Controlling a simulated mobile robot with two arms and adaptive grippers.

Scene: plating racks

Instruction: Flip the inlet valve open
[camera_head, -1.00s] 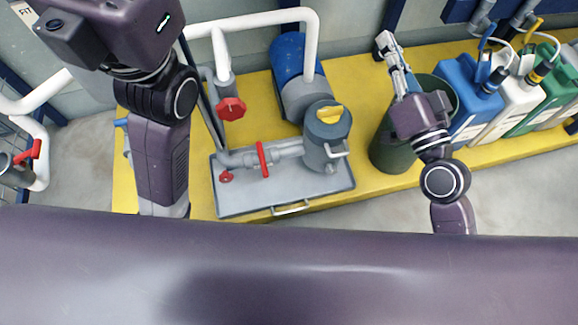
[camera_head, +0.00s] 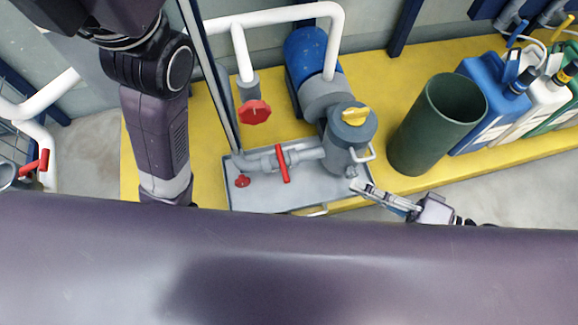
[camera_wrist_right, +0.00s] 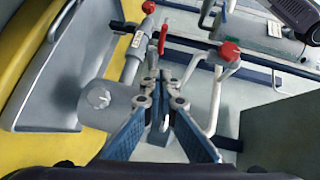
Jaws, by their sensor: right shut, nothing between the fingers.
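A red lever (camera_head: 283,164) crosses the horizontal grey pipe that runs to the grey filter pot (camera_head: 340,140). It appears to be the valve lever; no label naming the inlet is readable. In the wrist view a red lever (camera_wrist_right: 163,38) stands beyond my fingers, on a grey pipe. My right gripper (camera_head: 360,187) is at the right edge of the pot's tray, low and pointing left, apart from the lever. In the wrist view its fingers (camera_wrist_right: 158,82) are together and empty. My left arm comes down at the left; its gripper is out of view.
A red handwheel (camera_head: 254,112) and a small red knob (camera_head: 242,181) are near the lever. A grey tray (camera_head: 308,193) lies underneath. A green bin (camera_head: 437,122) and jugs (camera_head: 488,105) stand right.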

